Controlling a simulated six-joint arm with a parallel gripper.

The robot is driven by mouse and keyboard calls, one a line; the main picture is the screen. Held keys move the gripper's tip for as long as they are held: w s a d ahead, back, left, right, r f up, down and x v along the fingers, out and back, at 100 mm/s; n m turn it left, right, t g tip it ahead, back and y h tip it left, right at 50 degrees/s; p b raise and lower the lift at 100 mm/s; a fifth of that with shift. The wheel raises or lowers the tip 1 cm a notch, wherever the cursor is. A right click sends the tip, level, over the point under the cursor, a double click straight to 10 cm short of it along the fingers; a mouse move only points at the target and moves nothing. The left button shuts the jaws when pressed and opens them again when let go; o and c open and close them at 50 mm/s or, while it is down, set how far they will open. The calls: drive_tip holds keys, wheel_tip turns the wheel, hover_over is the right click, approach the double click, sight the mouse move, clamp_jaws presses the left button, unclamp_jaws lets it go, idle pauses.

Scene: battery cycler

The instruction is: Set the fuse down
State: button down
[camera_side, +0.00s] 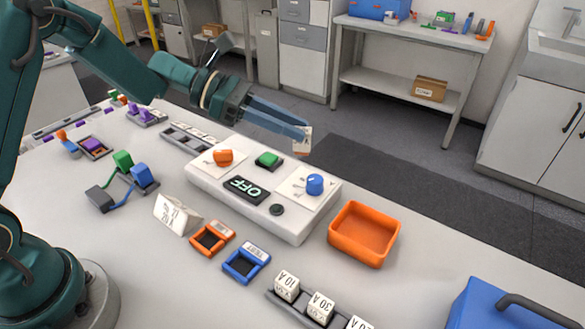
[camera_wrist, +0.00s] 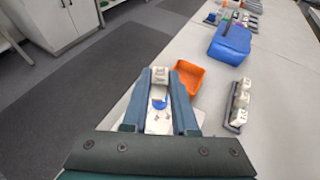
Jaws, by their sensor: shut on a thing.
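My gripper (camera_side: 300,128) is shut on a small white fuse (camera_side: 303,142), held in the air above the far right edge of the white cycler panel (camera_side: 295,228). In the wrist view the fuse (camera_wrist: 160,77) sits between the fingertips (camera_wrist: 160,74); its marking is too small to read. A rack (camera_side: 275,297) at the front holds white fuses, two marked 10A (camera_side: 287,285) and 30A (camera_side: 321,306), with a third cut off by the picture's edge. An orange tray (camera_side: 344,245) right of the panel looks empty. The panel's display (camera_side: 247,189) reads OFF.
The panel carries an orange knob (camera_side: 223,157), a green button (camera_side: 268,159) and a blue knob (camera_side: 315,184). An orange frame (camera_side: 226,230), a blue frame (camera_side: 238,274) and a folded card (camera_side: 172,212) stand before it. A blue box (camera_side: 480,310) is at front right.

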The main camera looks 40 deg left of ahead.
drive_tip(key=shift+m+g, duration=0.4)
drive_tip(key=d+f, duration=0.2)
drive_tip(key=d, duration=0.2)
drive_tip(key=s+d+f, duration=0.1)
drive_tip(key=d+f, duration=0.1)
drive_tip(key=d, duration=0.3)
drive_tip(key=d+f, duration=0.3)
drive_tip(key=d, duration=0.1)
drive_tip(key=shift+s+d, duration=0.3)
drive_tip(key=shift+d, duration=0.1)
drive_tip(key=shift+d+f, duration=0.1)
drive_tip(key=shift+f, duration=1.85)
drive_tip(key=shift+f, duration=0.1)
drive_tip(key=c, duration=0.7)
unclamp_jaws()
